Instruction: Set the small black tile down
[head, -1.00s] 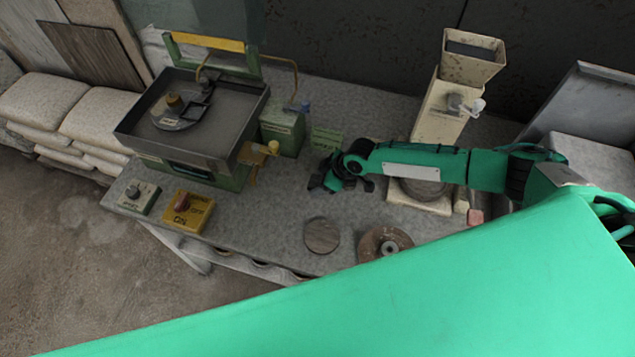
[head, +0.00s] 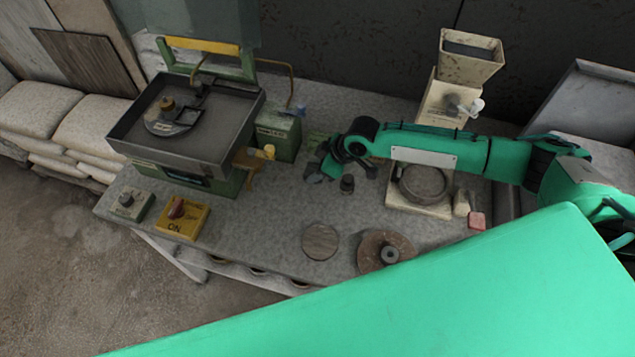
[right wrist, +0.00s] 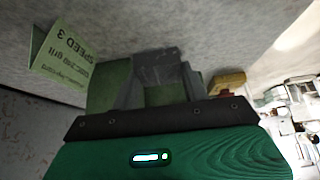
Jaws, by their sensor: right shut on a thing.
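My right gripper (head: 322,172) comes in from the right over the back middle of the bench and points left. In the right wrist view, its grey fingers (right wrist: 157,82) are closed on a small dark grey-black square, the small black tile (right wrist: 157,66). In the head view the tile is too small and dark to tell from the fingertips. I cannot tell whether it touches the bench (head: 285,205). My left gripper is not in view.
A green machine with a grey tray (head: 215,140) stands at left. A cream hopper machine (head: 466,55) stands at right.

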